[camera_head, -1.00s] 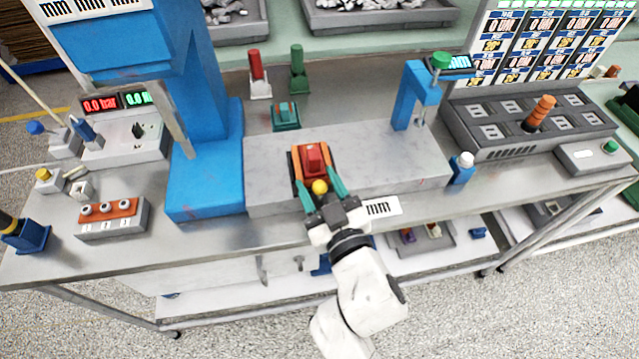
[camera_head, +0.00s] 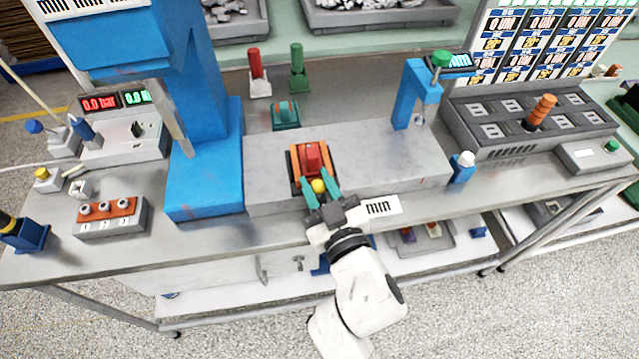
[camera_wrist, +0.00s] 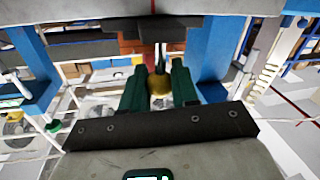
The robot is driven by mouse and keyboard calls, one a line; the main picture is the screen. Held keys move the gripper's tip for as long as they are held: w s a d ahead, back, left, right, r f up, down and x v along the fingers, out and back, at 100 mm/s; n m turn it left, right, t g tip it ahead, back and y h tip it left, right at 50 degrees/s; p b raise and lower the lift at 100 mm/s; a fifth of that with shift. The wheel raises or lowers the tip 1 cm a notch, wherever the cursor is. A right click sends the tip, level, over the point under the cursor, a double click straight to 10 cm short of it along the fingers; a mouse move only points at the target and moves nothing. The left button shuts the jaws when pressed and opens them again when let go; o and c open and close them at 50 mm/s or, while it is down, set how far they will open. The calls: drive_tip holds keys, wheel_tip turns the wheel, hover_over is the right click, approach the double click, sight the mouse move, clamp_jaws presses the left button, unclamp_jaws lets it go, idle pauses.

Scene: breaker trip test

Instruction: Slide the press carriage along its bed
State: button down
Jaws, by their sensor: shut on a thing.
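The press carriage (camera_head: 299,160), orange and dark with a red block on top, sits on the grey bed (camera_head: 375,160) of the blue press (camera_head: 205,160), left of the bed's middle. A yellow ball knob (camera_head: 319,186) is on the carriage's front. My gripper (camera_head: 319,192) has its green fingers closed about this knob from the front. In the wrist view the knob (camera_wrist: 160,86) shows between the two green fingertips. The carriage's far side is hidden in the wrist view.
A blue bracket with a green knob (camera_head: 441,60) stands on the bed's right part. A white-capped blue bottle (camera_head: 462,168) is at the bed's right end. A teal block (camera_head: 285,116) and red and green handles stand behind. The bed between carriage and bracket is clear.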

drive_tip(key=shift+s+a+f+b, duration=0.15)
drive_tip(key=shift+a+f+b, duration=0.05)
drive_tip(key=shift+a+b, duration=0.25)
drive_tip(key=s+a+b, duration=0.3)
drive_tip(key=a+b, duration=0.4)
drive_tip(key=a, duration=0.3)
drive_tip(key=s+a+b, duration=0.3)
drive_tip(key=a+b, duration=0.4)
drive_tip(key=a, duration=0.3)
drive_tip(key=shift+a+r, duration=0.2)
drive_tip(key=c, duration=0.9)
unclamp_jaws()
drive_tip(key=shift+a, duration=0.2)
drive_tip(key=shift+d, duration=0.1)
